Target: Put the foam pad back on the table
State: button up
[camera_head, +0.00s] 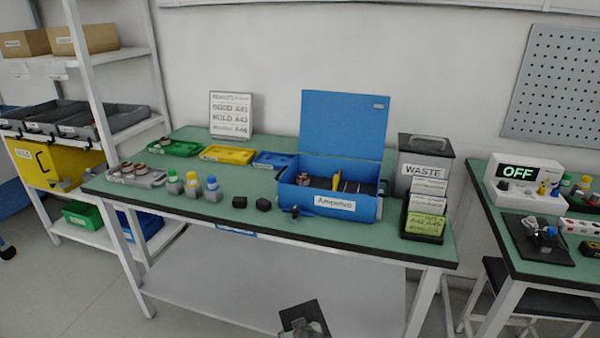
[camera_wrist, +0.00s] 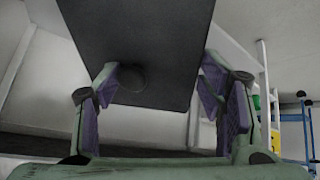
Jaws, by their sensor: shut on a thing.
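My gripper (camera_wrist: 165,82) is shut on a dark grey, flat foam pad (camera_wrist: 140,35), which fills the top middle of the wrist view. A rounded dark bump shows on the pad near the fingers. In the head view the dark pad (camera_head: 300,314) shows at the bottom edge, low in front of the table and apart from it; most of my gripper is cut off there. The green-topped table (camera_head: 270,222) stands beyond the pad, against the wall.
Bare tabletop shows along the front. A second table (camera_head: 545,262) stands at right.

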jog(key=s+f+m+b, duration=0.1)
jog(key=s+f+b, duration=0.1)
jog(key=f, duration=0.5)
jog(key=s+f+m+h+b, duration=0.1)
jog(key=s+f+b, duration=0.1)
jog(key=f+b, duration=0.3)
jog(key=shift+f, duration=0.95)
jog(key=shift+s+a, duration=0.1)
jog(key=shift+a, duration=0.05)
